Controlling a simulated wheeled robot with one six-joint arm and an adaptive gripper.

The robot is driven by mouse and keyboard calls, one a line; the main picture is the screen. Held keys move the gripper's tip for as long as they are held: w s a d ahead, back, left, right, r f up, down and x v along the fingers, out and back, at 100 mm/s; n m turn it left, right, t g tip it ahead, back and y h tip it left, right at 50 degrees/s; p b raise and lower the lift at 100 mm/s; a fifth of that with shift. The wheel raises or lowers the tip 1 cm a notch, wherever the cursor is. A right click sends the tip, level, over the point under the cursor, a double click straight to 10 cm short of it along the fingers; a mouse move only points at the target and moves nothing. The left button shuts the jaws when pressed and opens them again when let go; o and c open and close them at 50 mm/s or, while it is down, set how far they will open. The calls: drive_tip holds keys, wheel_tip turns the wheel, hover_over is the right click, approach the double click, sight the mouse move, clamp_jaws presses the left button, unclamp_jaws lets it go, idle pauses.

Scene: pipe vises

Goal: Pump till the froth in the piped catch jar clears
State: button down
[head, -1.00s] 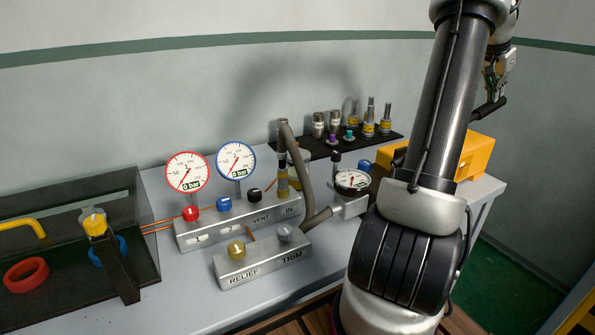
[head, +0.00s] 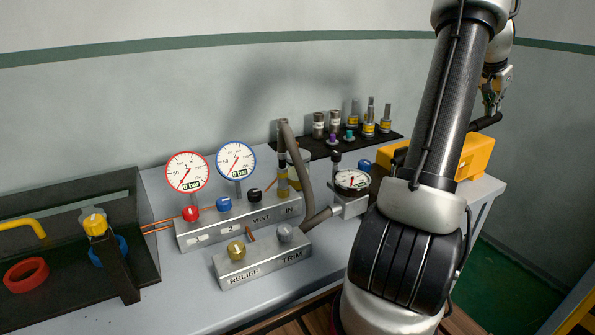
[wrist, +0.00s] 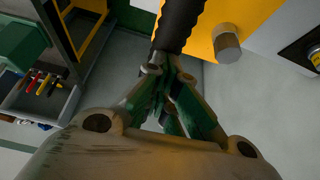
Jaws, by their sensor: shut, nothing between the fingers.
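My gripper (head: 493,95) is at the upper right, beside the arm link; the wrist view shows its fingers (wrist: 167,68) shut, their tips close against a black ribbed handle (wrist: 178,25). The handle (head: 486,122) sticks out above the yellow pump body (head: 477,155), also seen in the wrist view (wrist: 205,25). Whether the fingers touch the handle is hard to tell. A pale jar (head: 304,160) stands behind the grey hose (head: 299,150), mostly hidden; froth in it cannot be made out. Red-rimmed (head: 188,172) and blue-rimmed (head: 236,160) gauges read 0 bar.
A small dial gauge (head: 352,181) sits near my arm. Several fittings stand on a black mat (head: 292,146). A dark glassy case (head: 70,215) is at left.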

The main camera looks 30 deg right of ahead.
drive_tip(key=shift+f, duration=0.15)
drive_tip(key=shift+d+f, duration=0.2)
drive_tip(key=shift+f, duration=1.6)
drive_tip(key=shift+s+a+f, duration=0.1)
drive_tip(key=shift+a+f, duration=0.1)
drive_tip(key=shift+f, duration=0.4)
wheel_tip(320, 180, up, 7)
drive_tip(key=shift+a, duration=0.15)
wheel_tip(320, 180, up, 9)
drive_tip(key=a, duration=0.2)
drive_tip(key=shift+f, duration=0.2)
